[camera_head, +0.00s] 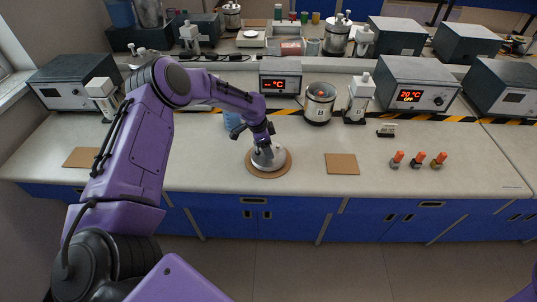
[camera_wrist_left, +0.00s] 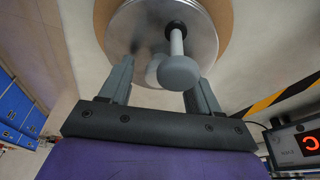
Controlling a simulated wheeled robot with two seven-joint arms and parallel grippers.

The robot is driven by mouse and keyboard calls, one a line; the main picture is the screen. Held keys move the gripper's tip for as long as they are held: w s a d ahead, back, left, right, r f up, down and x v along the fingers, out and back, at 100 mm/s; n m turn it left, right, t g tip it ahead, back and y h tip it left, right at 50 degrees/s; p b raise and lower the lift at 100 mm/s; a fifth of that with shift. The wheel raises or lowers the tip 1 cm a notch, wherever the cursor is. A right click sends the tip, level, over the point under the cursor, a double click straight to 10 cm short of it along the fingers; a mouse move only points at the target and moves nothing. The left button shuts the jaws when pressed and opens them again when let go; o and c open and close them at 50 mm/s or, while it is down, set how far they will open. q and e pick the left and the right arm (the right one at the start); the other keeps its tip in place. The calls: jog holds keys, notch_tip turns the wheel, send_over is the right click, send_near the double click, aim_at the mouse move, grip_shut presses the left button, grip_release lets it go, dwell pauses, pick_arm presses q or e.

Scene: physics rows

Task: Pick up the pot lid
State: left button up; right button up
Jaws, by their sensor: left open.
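The pot lid (camera_head: 268,162) is a round, shiny metal disc lying on a round brown mat (camera_head: 287,169) on the bench. In the left wrist view the lid (camera_wrist_left: 138,32) fills the top middle, with a grey knob (camera_wrist_left: 180,72) on a thin stem rising toward the camera. My left gripper (camera_head: 262,146) is right over the lid in the head view. In the left wrist view the gripper's (camera_wrist_left: 160,82) two fingers are apart, with the knob between or just above them; contact cannot be told. My right gripper is not in view.
A metal pot marked B (camera_head: 319,104) stands behind and to the right. A square brown mat (camera_head: 342,164) and several orange-topped small items (camera_head: 417,160) lie to the right. Instrument boxes (camera_head: 416,86) line the back. The front bench is largely clear.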

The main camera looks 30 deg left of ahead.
pick_arm(q)
grip_shut()
